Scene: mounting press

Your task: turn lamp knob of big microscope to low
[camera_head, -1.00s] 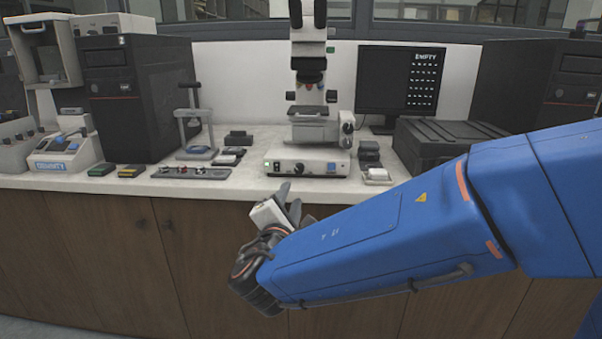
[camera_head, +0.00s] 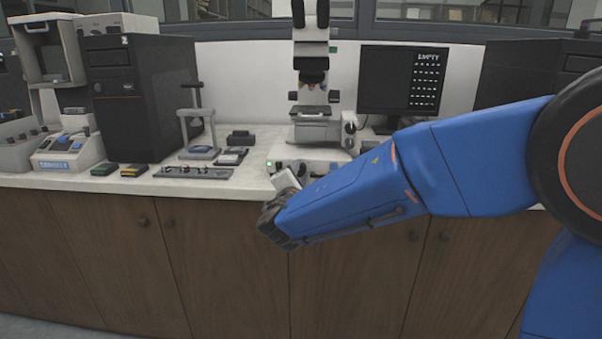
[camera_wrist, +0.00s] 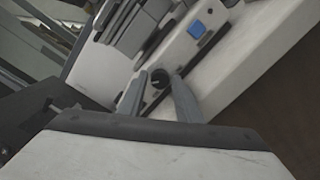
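The big microscope (camera_head: 315,128) stands on the bench against the wall, with a pale base. A small green light (camera_head: 270,164) shows at the base's left front. In the wrist view a round dark knob (camera_wrist: 160,77) with a pale mark sits on the pale front face. My gripper (camera_wrist: 157,92) is open, with one finger on each side of the knob in the picture. Whether the fingers touch it I cannot tell. In the head view my gripper is in front of the base, and my arm hides much of the base's front.
A blue button (camera_wrist: 197,30) is on the same face, past the knob. A control strip (camera_head: 193,172) and small boxes lie left of the microscope. A monitor (camera_head: 400,80) stands behind to the right. Wooden cabinet doors (camera_head: 215,250) are below the bench edge.

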